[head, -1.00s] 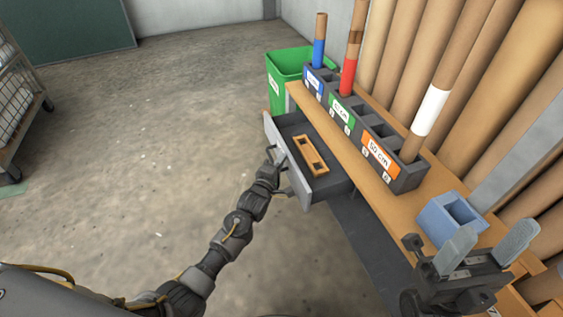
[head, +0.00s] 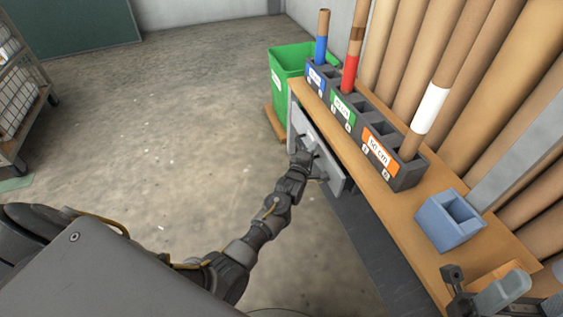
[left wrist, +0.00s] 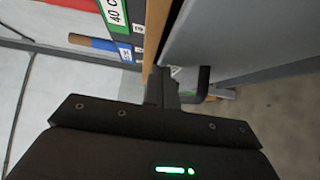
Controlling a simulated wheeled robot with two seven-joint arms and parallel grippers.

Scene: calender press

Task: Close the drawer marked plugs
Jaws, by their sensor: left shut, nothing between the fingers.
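The drawer (head: 330,172) is a grey front under the wooden bench top, now close to the bench, with its inside hidden. I cannot read a label on it. My left gripper (head: 303,152) is shut and empty, at the drawer's front face beside the handle. In the left wrist view the shut fingers (left wrist: 162,86) are by the edge of the grey drawer front (left wrist: 240,35), with the dark handle (left wrist: 204,84) just to their right. Whether they touch is unclear. My right gripper (head: 528,300) is partly cut off at the lower right, its fingers apart.
On the bench top (head: 405,205) stand dark racks (head: 395,171) with colour-banded tubes and a blue open box (head: 449,221). A green bin (head: 287,75) is beyond the drawer. Large brown rolls line the right side.

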